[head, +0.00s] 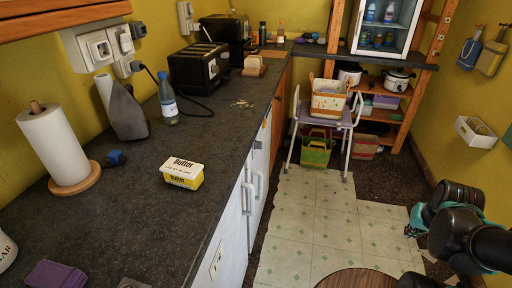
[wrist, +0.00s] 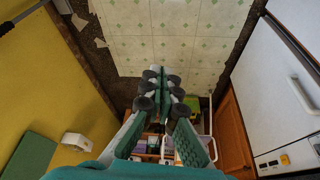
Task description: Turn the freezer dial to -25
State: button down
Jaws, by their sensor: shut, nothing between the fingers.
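White appliance fronts with upright handles stand under the dark counter in the head view (head: 231,215). In the wrist view, a white appliance door (wrist: 275,75) fills the right side, with a control strip (wrist: 285,160) at its lower end. Small dark, blue and red marks show on the strip; I cannot read a dial setting or numbers. My gripper (wrist: 161,78) is shut and empty in the wrist view. It is apart from the appliance, over the floor. In the head view, my dark arm is at the lower right, and the gripper's fingertips cannot be made out.
The counter holds a butter tub (head: 183,173), a paper towel roll (head: 57,147), a water bottle (head: 168,100) and a toaster (head: 198,68). A walker-like stand (head: 295,140) with bins is at the back. A round wooden top (head: 357,279) is at the front. Tiled floor between is clear.

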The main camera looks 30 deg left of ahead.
jog(key=c, duration=2.3)
grip_release()
jog(key=shift+o, duration=1.3)
jog(key=o, duration=0.3)
jog(key=w+a+r+n+y, duration=0.1)
jog(key=w+a, duration=0.2)
jog(key=a, duration=0.1)
jog(key=w+a+n+y, duration=0.2)
jog(key=w+a, duration=0.2)
jog(key=w+a+r+n+y, duration=0.1)
jog(key=w+a+n, duration=0.1)
jog(key=w+a, duration=0.2)
jog(key=shift+a+r+g+y, duration=0.35)
jog(key=shift+a+g+y, duration=0.05)
jog(key=shift+a, duration=0.1)
jog(key=n+g+y, duration=0.8)
jog(key=n+y, duration=0.5)
jog(key=n, duration=0.3)
send_near(258, 145)
jog(key=x, duration=0.6)
jog(key=shift+w+a+f, duration=0.2)
jog(key=shift+w+a, duration=0.05)
jog(key=shift+a, duration=0.15)
jog(key=shift+c, duration=0.5)
